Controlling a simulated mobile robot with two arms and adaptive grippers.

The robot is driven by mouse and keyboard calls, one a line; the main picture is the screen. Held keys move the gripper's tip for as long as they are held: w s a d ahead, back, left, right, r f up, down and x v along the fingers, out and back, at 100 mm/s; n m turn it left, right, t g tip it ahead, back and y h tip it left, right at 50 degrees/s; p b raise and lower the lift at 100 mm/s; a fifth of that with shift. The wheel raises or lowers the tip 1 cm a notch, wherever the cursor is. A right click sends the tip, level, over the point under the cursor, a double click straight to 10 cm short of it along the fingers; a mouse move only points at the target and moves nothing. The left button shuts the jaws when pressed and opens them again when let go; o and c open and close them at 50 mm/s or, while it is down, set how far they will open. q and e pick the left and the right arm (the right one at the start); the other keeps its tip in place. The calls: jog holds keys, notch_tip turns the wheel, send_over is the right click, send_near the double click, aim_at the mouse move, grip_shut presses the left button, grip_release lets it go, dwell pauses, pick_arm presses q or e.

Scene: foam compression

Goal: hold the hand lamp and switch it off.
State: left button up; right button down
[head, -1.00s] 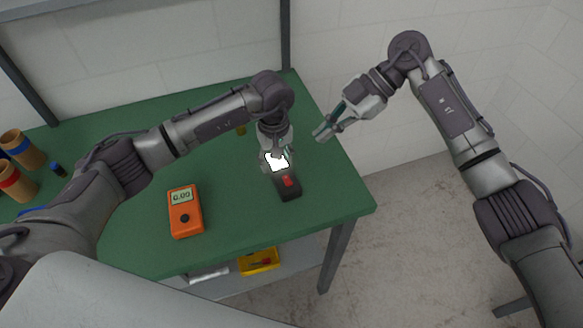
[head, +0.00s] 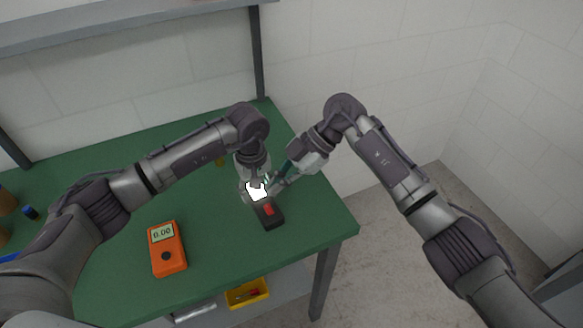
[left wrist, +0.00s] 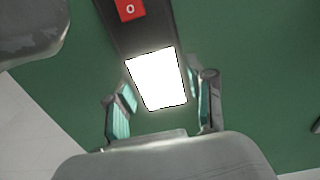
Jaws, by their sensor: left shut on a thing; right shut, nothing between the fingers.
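The hand lamp (head: 272,219) is a dark bar on the green table, with a red switch (head: 268,210) near its front end. Its panel (head: 256,191) glows bright white. In the left wrist view the lit panel (left wrist: 157,79) lies between my finger pads, and the red switch (left wrist: 130,9) shows a white "0" mark. My left gripper (head: 256,184) is shut on the lamp from above, around its lit end. My right gripper (head: 274,188) is shut and empty, just right of the lit end; whether it touches the lamp I cannot tell.
An orange meter (head: 168,250) reading 0.00 lies on the green table (head: 216,240) left of the lamp. A yellow bin (head: 246,293) sits on the shelf below. The table's right edge is close to the lamp.

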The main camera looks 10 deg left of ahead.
aim_at(265, 208)
jog(key=f, duration=0.2)
jog(key=a+f, duration=0.1)
jog(key=shift+s+f, duration=0.15)
jog(key=shift+f, duration=0.8)
jog(key=shift+f, duration=0.35)
jog(key=shift+s+d, duration=0.55)
